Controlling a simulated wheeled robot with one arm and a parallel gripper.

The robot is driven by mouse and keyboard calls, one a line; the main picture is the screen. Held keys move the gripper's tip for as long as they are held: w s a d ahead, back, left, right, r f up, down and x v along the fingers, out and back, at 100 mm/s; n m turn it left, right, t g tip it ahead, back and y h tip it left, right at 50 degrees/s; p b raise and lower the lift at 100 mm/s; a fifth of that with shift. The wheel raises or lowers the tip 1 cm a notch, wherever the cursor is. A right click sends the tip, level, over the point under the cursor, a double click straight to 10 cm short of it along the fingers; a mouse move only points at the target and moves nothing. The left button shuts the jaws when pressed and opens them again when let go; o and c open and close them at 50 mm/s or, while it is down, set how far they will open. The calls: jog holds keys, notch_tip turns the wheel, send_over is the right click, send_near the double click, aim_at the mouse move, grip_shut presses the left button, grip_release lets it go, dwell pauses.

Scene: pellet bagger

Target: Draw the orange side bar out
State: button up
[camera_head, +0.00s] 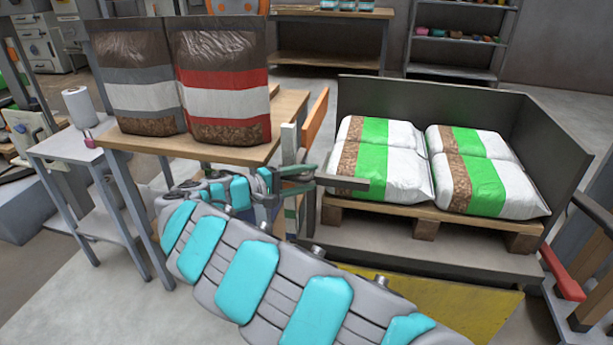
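An orange bar (316,117) stands slanted at the right end of the wooden table, beside a pale upright post (289,143). My gripper (308,180) is just below the orange bar, at the end of my grey and turquoise arm, which reaches in from the bottom. Its greenish fingers are small and partly overlapped by other parts. A dark grey bar (345,183) sticks out to the right from the fingers, in front of the pallet. I cannot tell whether the fingers hold it or touch the orange bar.
A wooden table (288,108) carries two large pellet bags (222,85). On the right, green and white bags (380,150) lie on a pallet (425,222) inside grey walls (560,140). A red-orange handle (562,275) is at the far right. A yellow panel (465,305) stands low in front.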

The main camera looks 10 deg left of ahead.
aim_at(292, 180)
jog(key=shift+r, duration=0.15)
jog(key=v, duration=0.7)
jog(key=shift+s+a+b, duration=0.3)
jog(key=shift+c, duration=0.4)
